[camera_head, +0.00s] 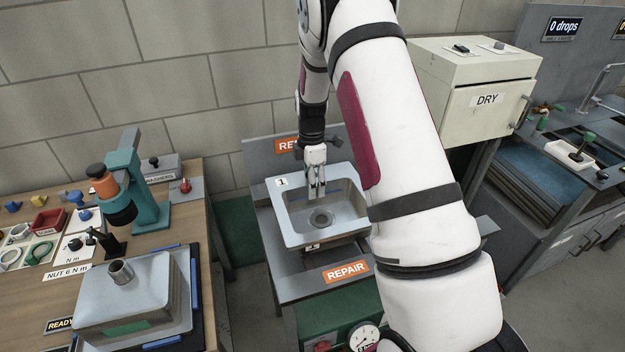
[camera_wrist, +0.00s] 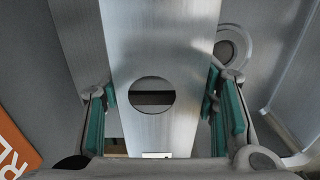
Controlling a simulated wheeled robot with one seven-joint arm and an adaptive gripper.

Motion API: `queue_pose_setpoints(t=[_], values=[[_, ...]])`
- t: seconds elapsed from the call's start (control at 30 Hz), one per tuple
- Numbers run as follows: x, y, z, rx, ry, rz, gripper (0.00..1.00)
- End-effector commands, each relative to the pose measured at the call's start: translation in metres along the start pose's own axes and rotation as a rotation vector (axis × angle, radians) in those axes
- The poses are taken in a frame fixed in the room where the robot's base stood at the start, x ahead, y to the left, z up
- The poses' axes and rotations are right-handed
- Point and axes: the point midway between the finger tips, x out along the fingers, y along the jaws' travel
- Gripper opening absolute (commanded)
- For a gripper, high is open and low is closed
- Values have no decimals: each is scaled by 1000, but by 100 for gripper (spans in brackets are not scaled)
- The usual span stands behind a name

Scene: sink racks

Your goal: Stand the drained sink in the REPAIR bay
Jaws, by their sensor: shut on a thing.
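The steel sink (camera_head: 352,225) is over the REPAIR bay (camera_head: 295,287), bowl upward, with its round drain (camera_head: 320,219) visible inside. A white tag reading 1 is on its back left corner. My gripper (camera_head: 317,190) reaches down at the back part of the sink and is shut on it. In the wrist view, the gripper's teal fingers (camera_wrist: 168,115) stand on either side of a brushed steel strip of the sink (camera_wrist: 150,55) with a round hole. I cannot tell whether the sink's underside touches the bay. My arm hides its right side.
An orange REPAIR sign (camera_head: 346,271) is on the bay's front. Left, a bench holds an upside-down sink (camera_head: 140,300), a teal press (camera_head: 150,205) and small parts. A DRY cabinet (camera_head: 478,110) and a dark rack counter (camera_head: 545,180) stand at the right. A block wall is behind.

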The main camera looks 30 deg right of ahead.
Motion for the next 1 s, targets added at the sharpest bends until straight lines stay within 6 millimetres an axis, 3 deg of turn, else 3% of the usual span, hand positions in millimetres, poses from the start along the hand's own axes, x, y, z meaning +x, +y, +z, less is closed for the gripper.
queue_pose_setpoints(t=[0.1, 0.13, 0.2, 0.63, 1.0], values=[[2, 0, 0, 0, 0, 1, 0], [2, 0, 0, 0, 0, 0, 60], [2, 0, 0, 0, 0, -1, 73], [-6, 0, 0, 0, 0, 1, 73], [-75, 2, 0, 0, 0, 5, 73]])
